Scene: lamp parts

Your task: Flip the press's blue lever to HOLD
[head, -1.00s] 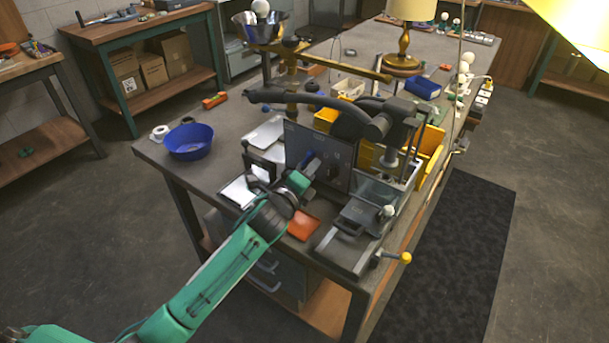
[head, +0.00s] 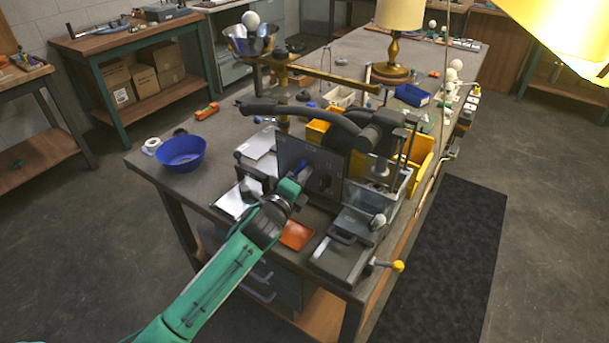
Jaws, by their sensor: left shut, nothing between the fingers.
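The press (head: 365,135) stands on the near part of the workbench, with a long dark curved arm and a grey upright panel (head: 325,168) on its front left side. My left gripper (head: 304,180) is at the face of this panel, shut and with nothing seen in it. My teal left arm comes up from the lower left and covers part of the panel's lower left. The HOLD marking is too small to read. My right gripper is not in view.
A blue bowl (head: 181,153) stands at the bench's left corner. An orange tray (head: 296,235) lies below my left wrist. A grey vise-like fixture (head: 345,245) with a yellow-tipped handle (head: 398,266) is at the front right. Yellow bins (head: 412,148) stand behind the press.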

